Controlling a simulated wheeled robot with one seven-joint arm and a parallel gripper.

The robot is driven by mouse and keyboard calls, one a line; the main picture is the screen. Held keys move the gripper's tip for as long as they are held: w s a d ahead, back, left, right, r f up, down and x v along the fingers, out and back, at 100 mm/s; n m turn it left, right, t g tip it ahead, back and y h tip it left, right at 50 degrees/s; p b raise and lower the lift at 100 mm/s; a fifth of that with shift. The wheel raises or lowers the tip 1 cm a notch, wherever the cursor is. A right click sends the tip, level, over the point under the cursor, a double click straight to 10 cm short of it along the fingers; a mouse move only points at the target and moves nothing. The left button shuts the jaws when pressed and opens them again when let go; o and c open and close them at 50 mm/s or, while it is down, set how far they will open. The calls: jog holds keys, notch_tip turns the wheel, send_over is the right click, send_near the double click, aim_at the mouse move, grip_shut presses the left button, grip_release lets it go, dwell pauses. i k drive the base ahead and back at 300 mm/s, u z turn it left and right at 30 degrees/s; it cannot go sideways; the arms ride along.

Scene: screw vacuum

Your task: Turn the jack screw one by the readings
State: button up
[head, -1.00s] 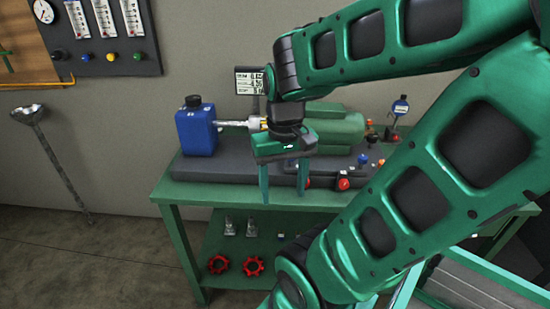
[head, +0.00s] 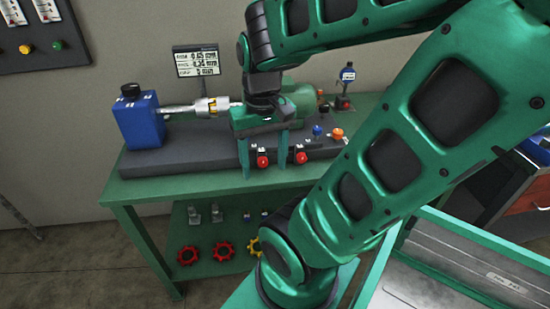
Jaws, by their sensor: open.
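A bench (head: 150,188) carries a dark base plate (head: 150,160) with a blue box (head: 140,122), a shaft with a silver and yellow coupling (head: 213,105) and a green motor (head: 304,102). Two red-headed screws, a left one (head: 262,160) and a right one (head: 300,157), sit at the front edge. A blue knob (head: 318,131) and an orange knob (head: 337,134) are farther right. I cannot tell which is jack screw one. A readout screen (head: 196,62) shows several lines in mm, too small to read surely. My gripper (head: 265,172) is open, pointing down, its fingers either side of the left red screw in the picture.
The shelf below holds red handwheels (head: 222,251), a yellow one (head: 254,246) and small metal parts. A teal-edged cart with a grey panel (head: 450,270) is at lower right. My arm hides the bench's right side.

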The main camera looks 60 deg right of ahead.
aim_at(262, 162)
jog(key=z, duration=0.9)
